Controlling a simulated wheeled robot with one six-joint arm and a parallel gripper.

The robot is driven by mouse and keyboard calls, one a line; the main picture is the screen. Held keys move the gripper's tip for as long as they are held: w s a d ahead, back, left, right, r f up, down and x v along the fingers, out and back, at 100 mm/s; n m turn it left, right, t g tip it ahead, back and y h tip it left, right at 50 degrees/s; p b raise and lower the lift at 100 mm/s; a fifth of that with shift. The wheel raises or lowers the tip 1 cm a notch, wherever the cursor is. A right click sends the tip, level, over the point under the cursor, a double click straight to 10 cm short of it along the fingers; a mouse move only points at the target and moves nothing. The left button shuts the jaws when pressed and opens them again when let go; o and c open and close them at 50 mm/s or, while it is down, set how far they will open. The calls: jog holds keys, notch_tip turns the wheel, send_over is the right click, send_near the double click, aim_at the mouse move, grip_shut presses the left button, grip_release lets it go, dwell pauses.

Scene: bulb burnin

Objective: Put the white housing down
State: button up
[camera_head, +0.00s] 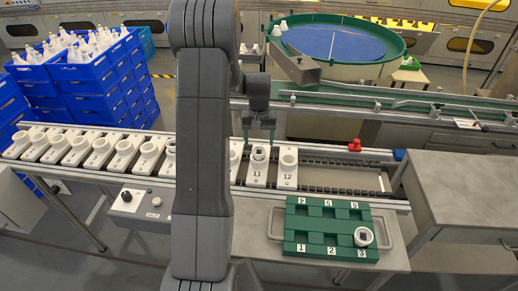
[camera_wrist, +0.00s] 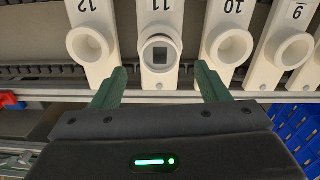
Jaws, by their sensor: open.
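A white housing (camera_wrist: 160,50) with a dark square opening sits in the white carrier numbered 11 on the conveyor; it also shows in the head view (camera_head: 258,153). My gripper (camera_wrist: 161,72) is open, its two green fingers spread on either side of carrier 11, with nothing between them. In the head view my gripper (camera_head: 259,140) hangs just behind and above that carrier. Another white housing (camera_head: 363,237) with a dark opening sits in the pocket numbered 3 of the green tray (camera_head: 294,232). The tray's other visible pockets look empty.
White carriers, among them 12 (camera_head: 287,176), stand in a row on the conveyor, closely spaced. A red part (camera_head: 354,146) and a blue part (camera_head: 399,155) are on the right rail. Blue crates (camera_head: 95,85) stack at left. My arm hides some carriers.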

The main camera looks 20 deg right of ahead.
notch_tip(320, 180, up, 6)
jog(key=shift+r, duration=0.2)
dwell(2.3)
